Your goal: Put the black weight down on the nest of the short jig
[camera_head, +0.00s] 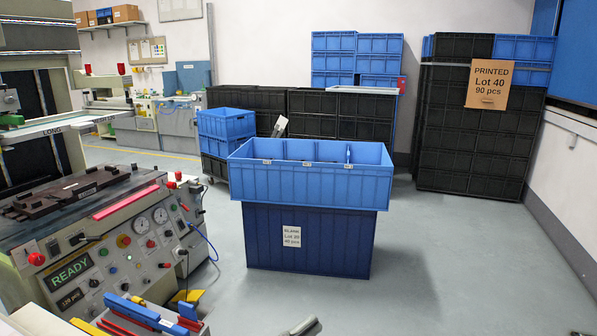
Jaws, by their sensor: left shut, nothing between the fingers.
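I cannot make out the black weight. A dark jig (80,190) lies on the bed of the printing machine at the left, with a small label on it too small to read. I cannot tell if it is the short jig, and I see no clear nest. A plate (72,127) marked LONG sits above it on the machine. My left gripper (303,326) shows only as a grey tip at the bottom edge, shut and empty, well right of the machine and away from the jig. Only a dark sliver (575,333) at the bottom right may be my right gripper.
The machine's control panel (120,262) reads READY. A holder with blue, red and yellow parts (140,314) stands at the bottom left. A blue bin (310,188) with dividers rests on a darker bin (345,245) labelled BLANK. Stacked crates (465,150) line the back. Floor at right is clear.

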